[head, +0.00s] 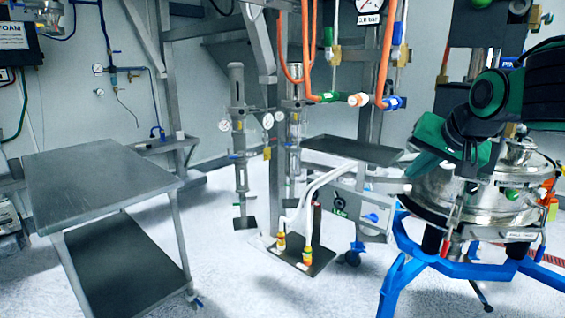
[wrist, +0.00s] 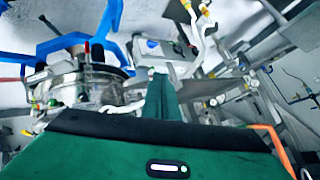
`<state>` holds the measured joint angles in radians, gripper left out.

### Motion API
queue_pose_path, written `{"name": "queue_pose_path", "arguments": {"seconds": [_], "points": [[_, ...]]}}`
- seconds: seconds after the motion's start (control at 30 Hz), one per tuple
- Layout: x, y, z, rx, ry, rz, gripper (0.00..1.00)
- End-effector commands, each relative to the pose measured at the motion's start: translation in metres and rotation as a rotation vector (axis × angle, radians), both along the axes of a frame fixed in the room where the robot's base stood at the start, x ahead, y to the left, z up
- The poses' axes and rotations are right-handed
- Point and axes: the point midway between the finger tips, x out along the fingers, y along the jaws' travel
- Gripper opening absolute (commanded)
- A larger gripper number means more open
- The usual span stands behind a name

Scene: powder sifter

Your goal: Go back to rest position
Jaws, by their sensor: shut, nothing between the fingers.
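My green and black arm comes in from the right in the head view. My gripper (head: 424,162) hangs in front of the steel sifter vessel (head: 420,192), near the left part of its lid. In the wrist view my gripper (wrist: 160,78) shows as a green body with fingers together and nothing held. The sifter (wrist: 72,92) is left of the fingers there, on a blue frame (wrist: 100,38). I cannot tell whether the gripper touches the vessel. My arm hides part of the vessel's top.
A steel table (head: 100,175) with a lower shelf stands at the left. A dark tray (head: 352,150) is fixed mid-room. Orange hoses (head: 383,60) hang above. A floor plate (head: 300,258) carries two yellow-red fittings.

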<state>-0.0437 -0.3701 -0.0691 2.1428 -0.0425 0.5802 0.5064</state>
Motion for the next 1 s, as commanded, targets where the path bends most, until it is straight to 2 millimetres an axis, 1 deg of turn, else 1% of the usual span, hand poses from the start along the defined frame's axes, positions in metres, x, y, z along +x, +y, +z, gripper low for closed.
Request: {"name": "queue_pose_path", "arguments": {"seconds": [0.03, 0.07, 0.1, 0.17, 0.2, 0.3, 0.43, 0.47, 0.5, 0.57, 0.6, 0.67, 0.7, 0.77, 0.8, 0.9, 1.0], "points": [[-0.015, 0.001, -0.031, -0.048, 0.055, 0.046, 0.00], [-0.024, 0.002, -0.048, -0.076, 0.084, 0.075, 0.00], [-0.036, 0.002, -0.068, -0.112, 0.122, 0.115, 0.00], [-0.054, 0.003, -0.096, -0.161, 0.175, 0.173, 0.00], [-0.066, 0.003, -0.113, -0.189, 0.208, 0.210, 0.00], [-0.096, 0.003, -0.151, -0.251, 0.283, 0.299, 0.00], [-0.135, 0.002, -0.193, -0.315, 0.373, 0.413, 0.00], [-0.142, -0.007, -0.195, -0.313, 0.393, 0.397, 0.00], [-0.152, -0.023, -0.195, -0.294, 0.427, 0.347, 0.00], [-0.170, -0.043, -0.198, -0.265, 0.481, 0.286, 0.00], [-0.184, -0.055, -0.200, -0.243, 0.518, 0.245, 0.00], [-0.205, -0.072, -0.202, -0.208, 0.573, 0.185, 0.00], [-0.220, -0.081, -0.204, -0.180, 0.608, 0.145, 0.00], [-0.242, -0.093, -0.206, -0.138, 0.659, 0.088, 0.00], [-0.256, -0.099, -0.207, -0.110, 0.688, 0.053, 0.00], [-0.283, -0.107, -0.208, -0.050, 0.747, -0.011, 0.00], [-0.297, -0.110, -0.209, -0.017, 0.777, -0.043, 0.00]]}}
